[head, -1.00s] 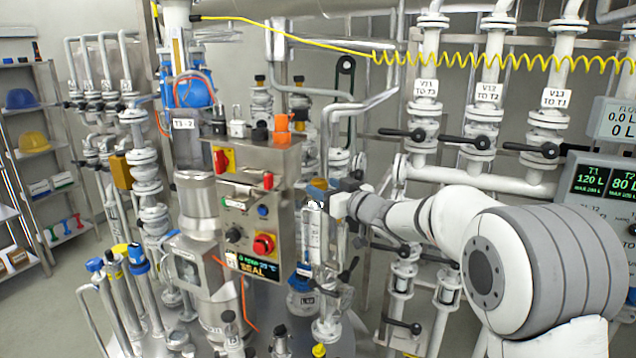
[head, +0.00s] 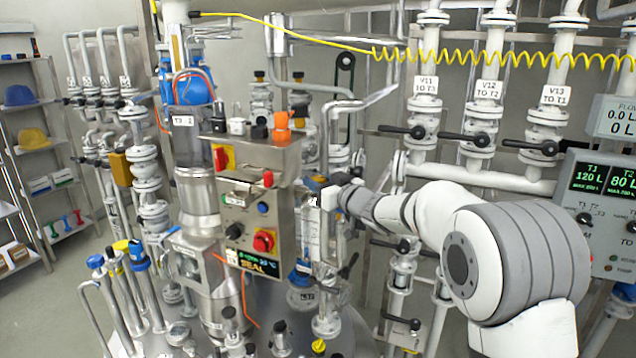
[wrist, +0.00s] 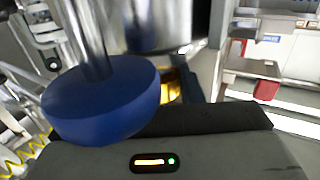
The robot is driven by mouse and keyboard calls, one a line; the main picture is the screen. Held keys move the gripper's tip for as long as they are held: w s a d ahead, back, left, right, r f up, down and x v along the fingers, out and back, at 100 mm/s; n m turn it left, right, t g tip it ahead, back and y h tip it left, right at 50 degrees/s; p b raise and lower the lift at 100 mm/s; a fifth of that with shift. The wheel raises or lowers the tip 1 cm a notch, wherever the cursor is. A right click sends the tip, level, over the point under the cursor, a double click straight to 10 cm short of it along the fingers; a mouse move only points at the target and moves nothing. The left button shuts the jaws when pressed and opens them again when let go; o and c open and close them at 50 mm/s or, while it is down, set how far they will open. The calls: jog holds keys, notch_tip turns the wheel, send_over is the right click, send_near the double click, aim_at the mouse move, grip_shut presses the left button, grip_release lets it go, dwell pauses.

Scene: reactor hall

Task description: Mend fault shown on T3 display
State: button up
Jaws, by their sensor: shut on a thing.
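The T3 control box (head: 262,195) has a lit display (head: 252,262) whose lower line reads SEAL; the upper line shows 23 °C and is otherwise hard to read. A label on the steel column (head: 197,195) beside it seems to read T3-2. My gripper (head: 318,192) is just right of the box, small and partly hidden among the pipework. In the wrist view a blue rounded knob (wrist: 105,100) on a metal stem (wrist: 82,35) is close in front of my gripper, which is shut on it. The fingertips are hidden, and the stem's far end is out of view.
Several upright tubes with blue or yellow tops (head: 122,246) stand at the left of the round vessel lid (head: 345,340). Black-handled valves (head: 480,140) and pipes crowd the back right. A red emergency button (head: 264,241) protrudes from the box. A coiled yellow hose (head: 480,60) hangs across the top.

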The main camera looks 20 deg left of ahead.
jog(key=shift+c, duration=0.7)
jog(key=shift+r+n+g+y+p, duration=0.3)
jog(key=shift+g+p, duration=0.1)
jog(key=shift+p, duration=0.65)
jog(key=shift+f+n+g+y+p, duration=0.2)
jog(key=shift+n+g+y+p, duration=0.25)
jog(key=shift+g+p, duration=0.3)
jog(key=shift+f, duration=0.1)
jog(key=o, duration=1)
jog(key=shift+c, duration=0.2)
jog(key=shift+d, duration=0.15)
jog(key=b+v, duration=0.2)
jog(key=v, duration=0.5)
jog(key=shift+s+d, duration=0.2)
jog(key=shift+d, duration=0.05)
